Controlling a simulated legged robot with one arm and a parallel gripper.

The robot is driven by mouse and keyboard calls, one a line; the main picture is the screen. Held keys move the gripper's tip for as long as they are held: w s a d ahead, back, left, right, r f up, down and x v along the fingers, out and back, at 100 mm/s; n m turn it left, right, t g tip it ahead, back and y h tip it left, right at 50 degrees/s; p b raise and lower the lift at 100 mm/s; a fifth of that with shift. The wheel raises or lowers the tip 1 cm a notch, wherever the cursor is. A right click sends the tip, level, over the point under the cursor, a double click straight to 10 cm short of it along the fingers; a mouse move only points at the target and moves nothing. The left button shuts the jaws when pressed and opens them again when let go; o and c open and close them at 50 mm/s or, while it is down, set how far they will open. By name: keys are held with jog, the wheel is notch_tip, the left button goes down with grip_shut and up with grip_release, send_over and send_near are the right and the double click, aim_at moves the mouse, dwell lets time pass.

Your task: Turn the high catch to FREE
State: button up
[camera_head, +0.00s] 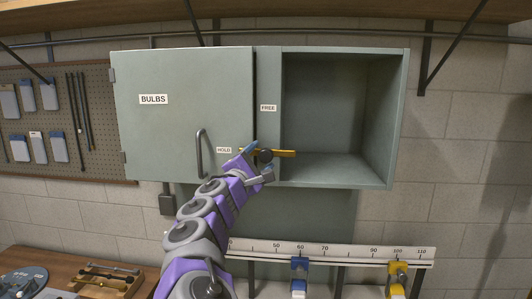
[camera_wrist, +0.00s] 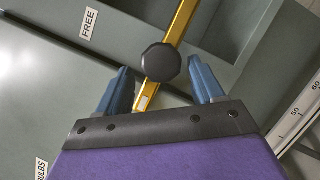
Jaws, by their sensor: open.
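The high catch is a yellow bar (camera_head: 284,153) with a dark round knob (camera_head: 265,156) at its middle. The bar lies about level, its left end by the HOLD label (camera_head: 224,150). The FREE label (camera_head: 268,108) is above the knob. In the wrist view the bar (camera_wrist: 180,22) runs past the dark knob (camera_wrist: 160,63), and its near end lies between my blue fingertips. My gripper (camera_head: 254,160) is open, with one finger on each side of the bar and a gap to each; I cannot tell its depth. My gripper also shows in the wrist view (camera_wrist: 164,78).
The BULBS cabinet door (camera_head: 180,110) is closed, with a dark vertical handle (camera_head: 202,155). An open, empty shelf box (camera_head: 340,110) is to the right. Below it runs a numbered rail (camera_head: 340,252) with blue (camera_head: 299,270) and yellow (camera_head: 397,275) sliders.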

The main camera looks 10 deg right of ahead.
aim_at(268, 159)
jog(key=shift+w+r, duration=0.1)
jog(key=shift+w, duration=0.25)
jog(key=shift+s+d+r, duration=0.1)
jog(key=shift+d+r, duration=0.1)
jog(key=shift+d, duration=0.1)
jog(key=shift+s+d+r, duration=0.1)
jog(key=shift+s+d, duration=0.05)
jog(key=shift+d, duration=0.35)
jog(key=shift+s+d+r, duration=0.1)
jog(key=shift+d, duration=0.35)
jog(key=shift+w+d+f, duration=0.1)
jog(key=shift+d+f, duration=0.05)
jog(key=shift+d, duration=0.2)
jog(key=shift+w+d, duration=0.1)
jog(key=shift+c, duration=1.1)
jog(key=shift+a, duration=0.8)
jog(key=c, duration=0.5)
jog(key=shift+s, duration=0.2)
grip_shut()
